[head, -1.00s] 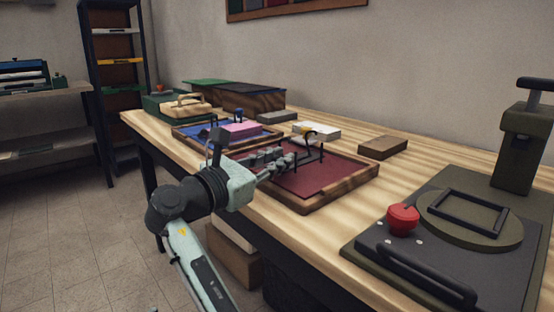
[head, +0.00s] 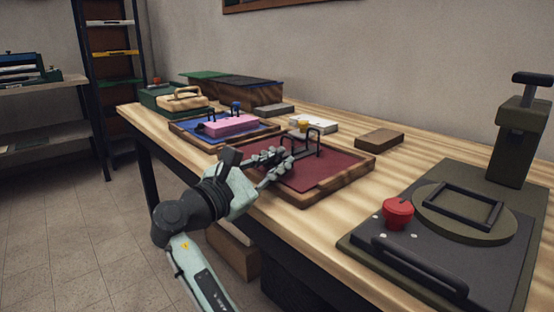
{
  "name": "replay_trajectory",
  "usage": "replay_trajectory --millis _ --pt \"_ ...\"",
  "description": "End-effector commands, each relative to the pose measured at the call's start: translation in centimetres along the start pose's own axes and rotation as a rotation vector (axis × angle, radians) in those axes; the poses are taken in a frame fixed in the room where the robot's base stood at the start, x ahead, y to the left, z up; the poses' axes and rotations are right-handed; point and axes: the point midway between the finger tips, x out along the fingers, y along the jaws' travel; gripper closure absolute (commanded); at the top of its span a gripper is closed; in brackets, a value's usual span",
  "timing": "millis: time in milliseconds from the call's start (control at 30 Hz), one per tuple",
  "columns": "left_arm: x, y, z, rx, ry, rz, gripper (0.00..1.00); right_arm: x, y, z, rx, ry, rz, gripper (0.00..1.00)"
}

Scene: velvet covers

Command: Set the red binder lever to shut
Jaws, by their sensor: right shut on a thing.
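The red binder (head: 335,181) lies open on the table, a dark red sheet in a wooden frame. Black ring arches (head: 317,140) stand at its far left part. My right gripper (head: 286,160) is over the left side of the red binder, beside the arches. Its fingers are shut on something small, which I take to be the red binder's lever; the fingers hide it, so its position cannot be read. My left gripper is not in view.
Behind is a blue binder (head: 188,133) with a pink sheet stack (head: 231,125) and a blue knob. Bare wood lies between.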

Motion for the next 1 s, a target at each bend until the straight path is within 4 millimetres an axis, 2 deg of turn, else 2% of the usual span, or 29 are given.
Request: replay_trajectory --millis 33,200,767,1000 --pt "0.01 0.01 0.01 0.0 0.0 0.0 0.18 0.03 -0.2 -0.25 -0.006 0.004 -0.004 0.83" --pt "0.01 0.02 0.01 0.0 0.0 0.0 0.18 0.03 -0.17 -0.22 -0.005 0.003 -0.004 0.62" --pt "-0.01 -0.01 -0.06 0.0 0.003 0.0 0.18 0.03 -0.13 -0.18 -0.012 0.005 -0.005 0.62" --pt "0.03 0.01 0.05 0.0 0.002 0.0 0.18 0.11 0.66 0.2 -0.178 0.032 -0.01 0.62"
